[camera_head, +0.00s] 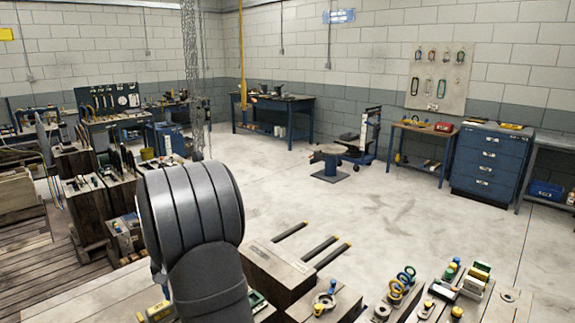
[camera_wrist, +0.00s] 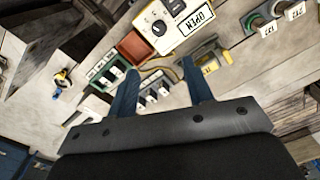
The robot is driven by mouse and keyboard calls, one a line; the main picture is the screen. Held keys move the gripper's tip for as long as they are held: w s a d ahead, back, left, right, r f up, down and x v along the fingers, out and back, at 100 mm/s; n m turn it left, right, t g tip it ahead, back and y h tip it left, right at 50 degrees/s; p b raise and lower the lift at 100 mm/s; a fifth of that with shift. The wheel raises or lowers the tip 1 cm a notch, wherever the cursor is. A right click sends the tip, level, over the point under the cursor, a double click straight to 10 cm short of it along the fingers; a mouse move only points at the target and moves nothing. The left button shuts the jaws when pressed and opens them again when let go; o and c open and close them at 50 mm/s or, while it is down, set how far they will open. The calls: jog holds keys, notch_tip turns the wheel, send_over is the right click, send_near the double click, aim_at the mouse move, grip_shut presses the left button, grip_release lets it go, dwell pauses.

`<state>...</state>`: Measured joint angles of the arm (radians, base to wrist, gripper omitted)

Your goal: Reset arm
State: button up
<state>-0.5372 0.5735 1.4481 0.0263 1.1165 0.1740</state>
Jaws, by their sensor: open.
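My gripper (camera_wrist: 158,92) shows in the wrist view with its two blue fingers spread apart. It is open, and nothing is held between the fingers. Beyond the fingers are a green-edged block with white-marked pieces (camera_wrist: 108,77) and a white box marked OPEN (camera_wrist: 178,22) with dials. In the head view my grey arm fills the lower middle, and the gripper is hidden.
Wooden blocks with dark bars (camera_head: 318,250) and small coloured fittings (camera_head: 402,280) stand at the lower right. A blue drawer cabinet (camera_head: 490,162) and a bench (camera_head: 420,145) line the right wall. The concrete floor (camera_head: 340,210) between is mostly clear.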

jog(key=f+n, duration=0.2)
jog(key=f, duration=0.1)
jog(key=f+n, duration=0.5)
jog(key=shift+s+a+f, duration=0.15)
jog(key=shift+a+f, duration=0.2)
jog(key=shift+f+n, duration=1)
jog(key=shift+f, duration=0.1)
jog(key=shift+s, duration=0.1)
